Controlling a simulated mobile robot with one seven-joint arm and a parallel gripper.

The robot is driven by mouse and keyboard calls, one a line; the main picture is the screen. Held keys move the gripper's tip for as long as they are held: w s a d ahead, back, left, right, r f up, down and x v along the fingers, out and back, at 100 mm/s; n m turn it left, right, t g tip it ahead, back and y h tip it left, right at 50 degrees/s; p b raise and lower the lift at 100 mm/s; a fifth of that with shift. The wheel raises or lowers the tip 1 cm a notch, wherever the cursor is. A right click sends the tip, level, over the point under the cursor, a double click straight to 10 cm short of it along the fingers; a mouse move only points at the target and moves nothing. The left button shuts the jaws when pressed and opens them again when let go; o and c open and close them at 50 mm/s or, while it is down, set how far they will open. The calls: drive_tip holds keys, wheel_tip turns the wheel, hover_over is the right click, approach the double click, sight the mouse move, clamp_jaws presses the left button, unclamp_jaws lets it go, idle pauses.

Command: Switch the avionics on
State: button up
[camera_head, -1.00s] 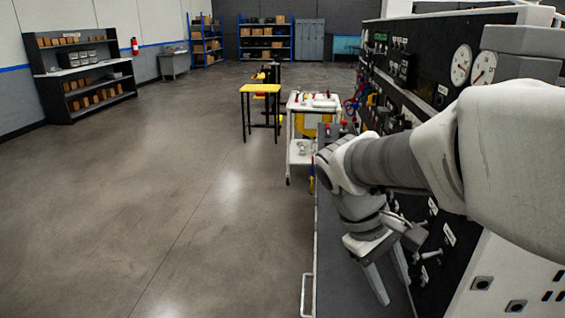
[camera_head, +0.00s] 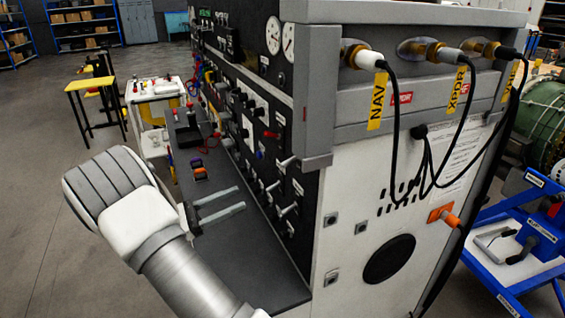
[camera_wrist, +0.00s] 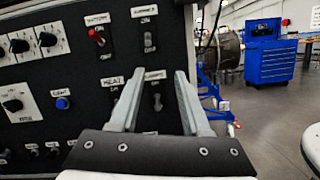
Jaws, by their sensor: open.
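The black switch panel (camera_wrist: 60,80) fills the left of the wrist view. A red-tipped toggle (camera_wrist: 97,37) stands at its upper part, with a grey toggle (camera_wrist: 150,40) to its right under an ON mark. Their upper name labels are too small to read surely, so I cannot tell which is the avionics switch. Below, another grey toggle (camera_wrist: 156,98) shows between the fingers, right of the HEAT label. My gripper (camera_wrist: 158,72) is open and empty in front of the panel. In the head view its fingers (camera_head: 240,199) point at the panel's lower switches.
A dark ledge (camera_head: 250,255) runs below the panel. Black cables tagged NAV (camera_head: 377,100) and XPDR (camera_head: 456,90) hang on the side face. A blue stand (camera_head: 530,240) is at right. A white cart (camera_head: 152,90) and yellow table (camera_head: 90,83) stand behind; open floor lies left.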

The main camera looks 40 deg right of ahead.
sight(285, 164)
drive_tip(key=d+r+p, duration=0.1)
drive_tip(key=d, duration=0.3)
drive_tip(key=s+d+r+h, duration=0.1)
drive_tip(key=d+r, duration=0.1)
drive_tip(key=d, duration=0.3)
drive_tip(key=s+d+r+n+t+h+p, duration=0.1)
drive_tip(key=d+r, duration=0.1)
drive_tip(key=d, duration=0.3)
drive_tip(key=shift+d+r+p, duration=0.25)
drive_tip(key=shift+p, duration=0.05)
clamp_jaws()
